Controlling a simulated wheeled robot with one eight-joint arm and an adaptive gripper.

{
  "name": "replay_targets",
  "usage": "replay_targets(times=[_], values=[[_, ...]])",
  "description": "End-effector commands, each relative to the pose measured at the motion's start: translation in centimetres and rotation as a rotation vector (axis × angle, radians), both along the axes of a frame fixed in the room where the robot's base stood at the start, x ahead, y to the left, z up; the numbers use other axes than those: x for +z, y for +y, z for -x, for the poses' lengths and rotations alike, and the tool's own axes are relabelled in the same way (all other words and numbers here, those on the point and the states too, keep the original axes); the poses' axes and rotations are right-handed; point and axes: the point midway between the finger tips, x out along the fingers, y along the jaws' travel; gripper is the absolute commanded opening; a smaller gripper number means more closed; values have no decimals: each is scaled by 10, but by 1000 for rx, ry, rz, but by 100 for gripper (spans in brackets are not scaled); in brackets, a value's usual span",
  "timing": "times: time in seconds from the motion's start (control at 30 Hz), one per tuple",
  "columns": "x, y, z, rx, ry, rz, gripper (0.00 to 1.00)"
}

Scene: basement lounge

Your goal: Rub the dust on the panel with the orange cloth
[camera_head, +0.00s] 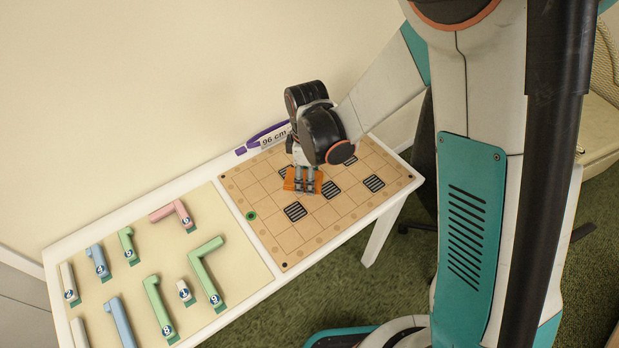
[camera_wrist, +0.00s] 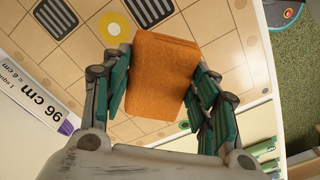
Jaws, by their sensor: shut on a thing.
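My gripper (camera_head: 303,180) points down over the tan gridded panel (camera_head: 268,235) on the white table. It is shut on the orange cloth (camera_head: 290,184), a thick folded block. In the wrist view the cloth (camera_wrist: 160,85) fills the space between the two green-padded fingers. The cloth is low over the panel or touching it; I cannot tell which. Several black striped squares (camera_head: 295,211) lie on the panel, some close to the cloth.
A "96 cm" strip (camera_head: 275,138) with purple ends lies along the panel's back edge. A cream board (camera_head: 225,255) to the left holds several coloured numbered pieces, such as a green L-shape (camera_head: 206,268). The wall stands close behind the table; green carpet (camera_head: 400,250) lies in front.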

Motion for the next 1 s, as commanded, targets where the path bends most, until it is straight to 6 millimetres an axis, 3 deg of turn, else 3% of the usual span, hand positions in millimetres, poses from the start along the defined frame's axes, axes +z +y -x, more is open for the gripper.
replay_targets(times=[0.27, 0.83, 1.0], values=[[23, 5, -3, -4, 0, 0, 20], [23, 5, -3, -7, 0, 0, 20], [24, -14, -10, -142, 0, 0, 20]])
